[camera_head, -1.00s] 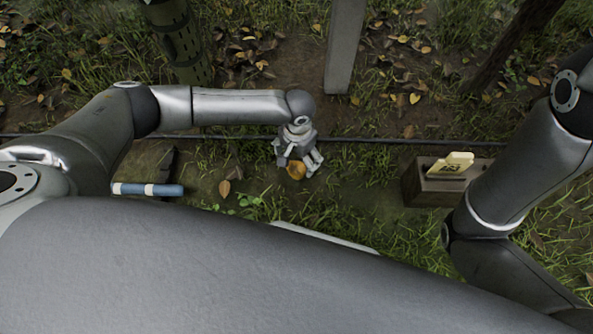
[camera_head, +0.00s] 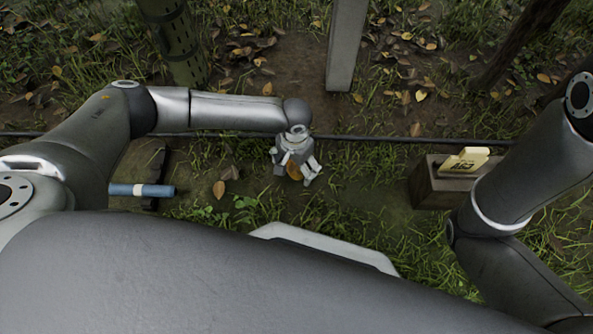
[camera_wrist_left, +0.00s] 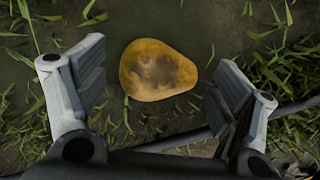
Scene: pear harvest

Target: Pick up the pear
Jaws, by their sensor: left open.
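The pear (camera_wrist_left: 157,70) is yellow-orange with a brown patch and lies on the bare, dark ground. In the left wrist view it sits between and just beyond the fingertips of my left gripper (camera_wrist_left: 160,75), with a gap on both sides. In the head view my left gripper (camera_head: 296,172) is over the pear (camera_head: 294,172), which is partly hidden by the fingers. My left gripper is open and empty. My right arm comes in at the right, but its gripper is out of view.
A wooden box (camera_head: 432,188) with a yellow tag (camera_head: 464,160) stands at the right. A thin dark pipe (camera_head: 370,140) runs across the ground behind the pear. A blue cylinder (camera_head: 160,191) lies at the left. A grey post (camera_head: 344,50) stands behind. Grass surrounds the pear.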

